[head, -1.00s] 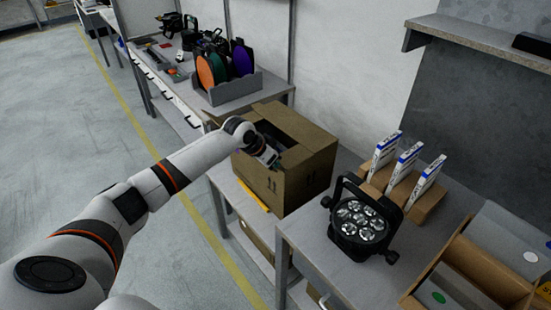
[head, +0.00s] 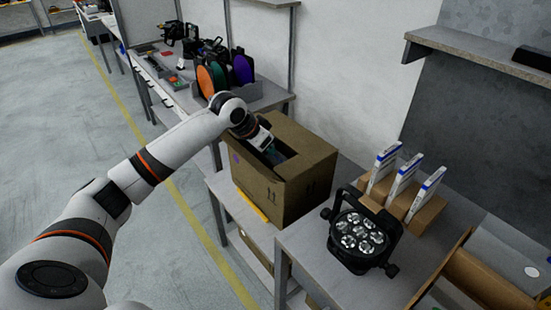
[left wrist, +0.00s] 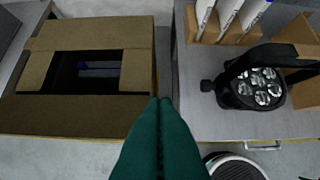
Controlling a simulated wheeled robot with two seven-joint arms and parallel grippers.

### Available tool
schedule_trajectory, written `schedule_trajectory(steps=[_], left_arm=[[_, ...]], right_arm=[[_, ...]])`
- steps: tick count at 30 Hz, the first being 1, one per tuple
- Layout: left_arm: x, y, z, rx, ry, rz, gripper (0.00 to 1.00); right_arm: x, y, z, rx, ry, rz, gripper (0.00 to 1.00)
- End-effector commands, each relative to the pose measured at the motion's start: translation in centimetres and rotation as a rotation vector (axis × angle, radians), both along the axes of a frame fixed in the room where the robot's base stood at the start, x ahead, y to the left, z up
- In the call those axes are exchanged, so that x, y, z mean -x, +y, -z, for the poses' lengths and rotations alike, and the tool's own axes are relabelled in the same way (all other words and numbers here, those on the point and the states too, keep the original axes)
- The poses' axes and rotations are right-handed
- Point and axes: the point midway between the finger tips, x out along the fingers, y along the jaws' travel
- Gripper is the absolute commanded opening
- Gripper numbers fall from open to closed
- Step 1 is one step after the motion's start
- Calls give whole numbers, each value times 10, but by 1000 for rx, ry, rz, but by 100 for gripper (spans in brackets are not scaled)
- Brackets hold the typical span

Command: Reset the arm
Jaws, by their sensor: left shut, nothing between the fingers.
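My left arm reaches in from the left in the head view. Its left gripper (head: 274,156) is at the open top of a cardboard box (head: 295,190), and the tips show only in part. In the left wrist view the two green fingers (left wrist: 160,108) are pressed together with nothing between them. That view shows the box (left wrist: 85,118) to the left of the fingers, with its dark opening and a bluish item inside that I cannot make out. My right gripper is in neither view.
A black par can (head: 362,232) stands on the grey table right of the box. Behind it, several white packs (head: 403,180) stand in a cardboard holder. A rack with coloured discs (head: 212,80) is on the far bench. A shelf (head: 480,45) juts out at upper right.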

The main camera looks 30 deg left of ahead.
Motion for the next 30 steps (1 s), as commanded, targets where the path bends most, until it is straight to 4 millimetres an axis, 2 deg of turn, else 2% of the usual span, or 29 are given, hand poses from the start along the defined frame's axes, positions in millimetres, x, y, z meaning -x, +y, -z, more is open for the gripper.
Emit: schedule_trajectory(steps=[3,9,11,14,17,18,21,25,27,30], left_arm=[[5,2,-8,-1,0,1,0],[7,1,-11,0,2,2,0],[9,-3,-6,-1,7,8,0],[21,-22,18,-13,28,41,0],[48,-59,58,-29,61,95,0],[64,-76,76,-36,73,118,0],[108,-114,113,-41,96,150,0],[169,-148,144,-37,119,139,0],[200,-157,153,-36,132,108,0],[235,-161,159,-40,150,56,0]], right_arm=[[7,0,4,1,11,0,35],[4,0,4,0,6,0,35],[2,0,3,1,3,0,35],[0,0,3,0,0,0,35],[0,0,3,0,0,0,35],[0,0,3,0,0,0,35],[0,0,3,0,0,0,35],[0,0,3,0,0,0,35],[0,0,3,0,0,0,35],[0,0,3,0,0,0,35]])
